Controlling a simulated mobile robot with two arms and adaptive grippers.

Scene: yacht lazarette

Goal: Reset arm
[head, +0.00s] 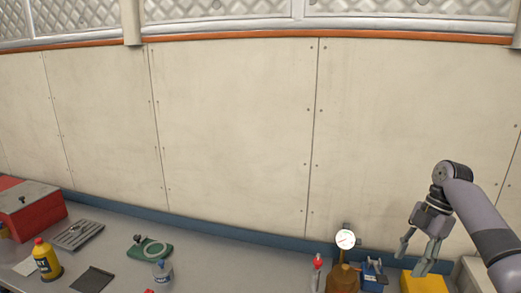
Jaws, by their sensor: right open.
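My right gripper (413,258) is at the right of the head view, on my right arm, which comes in from the right edge. Its fingers point down and are apart, with nothing seen between them. It is in front of the wall, over a yellow box (424,284) in the picture. I cannot tell how far above the box it is. My left gripper is not in view.
The grey counter (215,238) runs along the panelled wall. On it are a red box (30,207), a yellow bottle (46,258), a green round-ringed tool (150,249), a brown canister (342,277), a gauge (345,239) and a blue item (373,274).

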